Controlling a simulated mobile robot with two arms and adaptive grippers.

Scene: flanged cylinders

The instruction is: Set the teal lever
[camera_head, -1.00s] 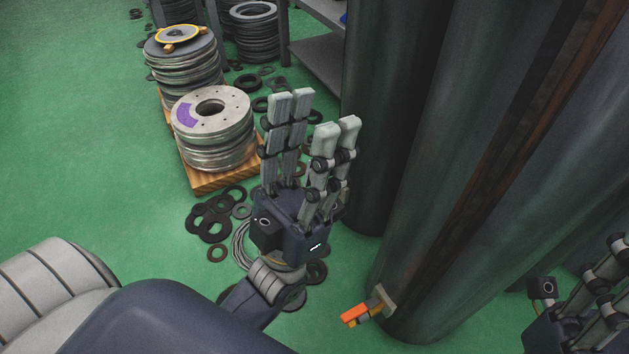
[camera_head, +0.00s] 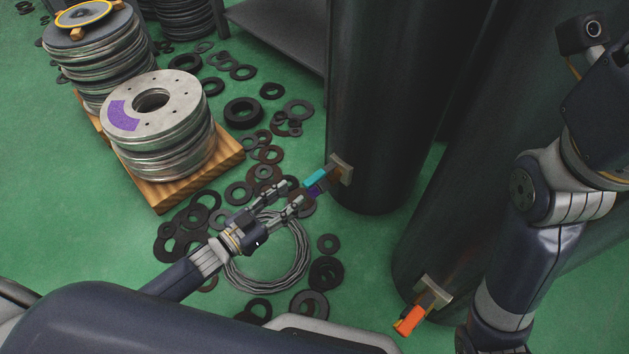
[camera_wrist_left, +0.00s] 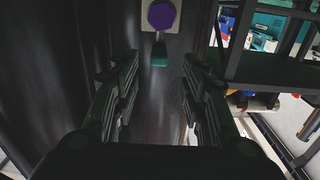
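The teal lever (camera_head: 315,179) sticks out from a pale bracket (camera_head: 343,170) low on the farther dark cylinder, with a purple part just below it. In the left wrist view the teal lever (camera_wrist_left: 159,54) hangs under a purple hexagonal knob (camera_wrist_left: 161,15), ahead of the fingers and between their lines. My left gripper (camera_head: 292,191) is open and empty, its fingertips pointing at the lever from the left, a short gap away. My right arm stands at the right of the head view; its fingers are out of the picture.
An orange lever (camera_head: 409,321) sits on a similar bracket on the nearer cylinder (camera_head: 440,230). Metal discs (camera_head: 165,130) are stacked on a wooden pallet (camera_head: 174,197) at left. Loose rings and a cable coil (camera_head: 264,283) lie on the green floor. A grey shelf (camera_head: 283,30) stands behind.

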